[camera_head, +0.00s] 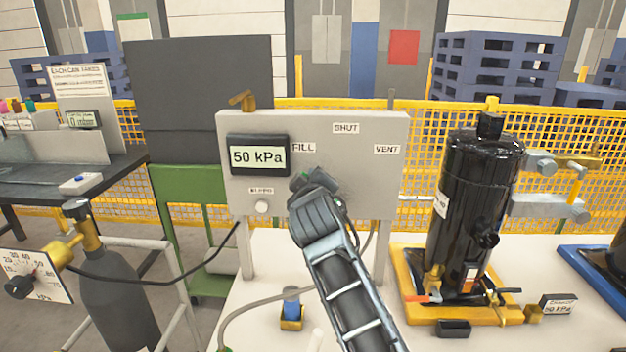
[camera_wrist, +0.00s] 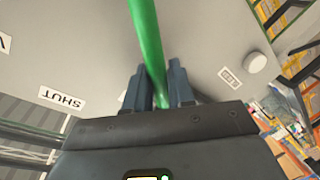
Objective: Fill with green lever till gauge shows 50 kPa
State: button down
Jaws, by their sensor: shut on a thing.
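A grey panel (camera_head: 365,180) carries the labels FILL, SHUT and VENT and a digital gauge (camera_head: 258,156) that reads 50 kPa. The green lever (camera_wrist: 147,40) shows in the wrist view, running up from between the jaws. My gripper (camera_wrist: 160,90) is shut on the green lever, with a dark finger on each side of it. In the head view my arm and wrist cover the lever and the fingertips, so the lever's direction against the labels is hard to tell there.
A black compressor (camera_head: 470,215) stands on a yellow pallet (camera_head: 415,308) at the right. A gas cylinder (camera_head: 120,300) with a dial gauge (camera_head: 35,275) and a black hose is at the left. A blue-topped fitting (camera_head: 291,305) stands on the white table below the panel.

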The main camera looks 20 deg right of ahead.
jog(key=shift+f, duration=0.1)
dwell(0.3)
jog(key=c, duration=1.1)
grip_release()
jog(key=shift+s, duration=0.1)
jog(key=b+v, duration=0.1)
jog(key=v, duration=0.6)
jog(key=shift+s, duration=0.3)
jog(key=shift+a, duration=0.1)
jog(key=shift+s, duration=0.1)
